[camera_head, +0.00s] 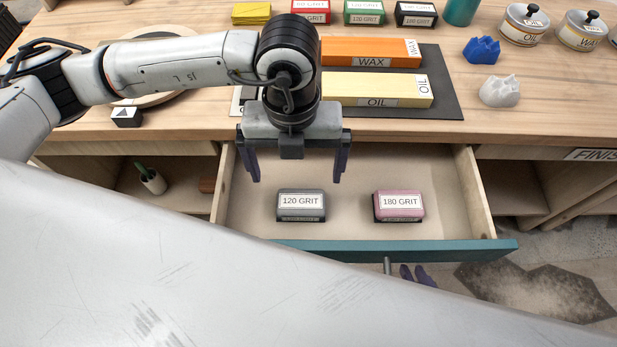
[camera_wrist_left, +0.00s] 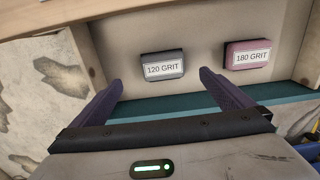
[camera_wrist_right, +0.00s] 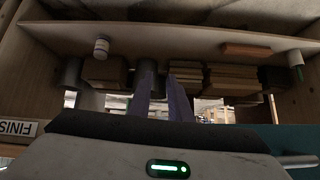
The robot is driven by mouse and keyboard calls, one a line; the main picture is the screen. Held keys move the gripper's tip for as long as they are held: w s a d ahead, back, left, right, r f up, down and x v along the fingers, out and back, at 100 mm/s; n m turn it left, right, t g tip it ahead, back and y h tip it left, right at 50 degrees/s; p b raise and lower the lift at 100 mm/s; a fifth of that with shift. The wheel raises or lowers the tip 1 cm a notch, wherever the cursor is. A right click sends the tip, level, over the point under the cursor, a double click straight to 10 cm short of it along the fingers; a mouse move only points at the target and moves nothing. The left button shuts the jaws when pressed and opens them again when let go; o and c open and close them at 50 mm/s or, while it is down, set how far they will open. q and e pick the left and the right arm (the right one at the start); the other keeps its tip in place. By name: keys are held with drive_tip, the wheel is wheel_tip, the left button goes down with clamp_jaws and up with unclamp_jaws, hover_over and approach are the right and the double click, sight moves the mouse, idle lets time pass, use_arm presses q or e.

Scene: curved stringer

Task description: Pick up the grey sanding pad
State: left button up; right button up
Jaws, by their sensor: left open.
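The grey sanding pad (camera_head: 301,206), labelled 120 GRIT, lies in the open drawer (camera_head: 345,165), left of a pink pad (camera_head: 399,206) labelled 180 GRIT. My left gripper (camera_head: 298,180) is open and empty, fingers pointing down above the drawer. In the left wrist view the grey pad (camera_wrist_left: 162,66) shows just beyond and between the two fingertips (camera_wrist_left: 161,80), apart from them. My right gripper (camera_head: 415,275) shows only as purple fingertips outside the drawer front, beside its handle (camera_head: 387,265). In the right wrist view its fingers (camera_wrist_right: 161,80) are close together with a narrow gap and nothing seen between them.
The teal drawer front (camera_head: 420,249) and the wooden side walls enclose the pads. The bench top (camera_head: 510,125) lies behind, with orange WAX (camera_head: 350,50) and yellow OIL (camera_head: 350,86) blocks. My pale arm link covers the lower left. Drawer floor around the pads is clear.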

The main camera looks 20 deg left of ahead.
sight(301, 201)
use_arm(q)
drive_tip(key=f, duration=0.3)
drive_tip(key=shift+s+f, duration=0.35)
drive_tip(key=shift+s, duration=0.05)
drive_tip(key=f, duration=0.4)
drive_tip(key=shift+d+f, duration=0.4)
drive_tip(key=shift+w+f, duration=0.1)
drive_tip(key=shift+f, duration=0.3)
use_arm(e)
drive_tip(key=shift+s+f, duration=0.15)
drive_tip(key=shift+s, duration=0.55)
use_arm(q)
drive_tip(key=shift+c, duration=0.3)
drive_tip(key=c, duration=1.1)
use_arm(e)
drive_tip(key=shift+s+f, duration=0.1)
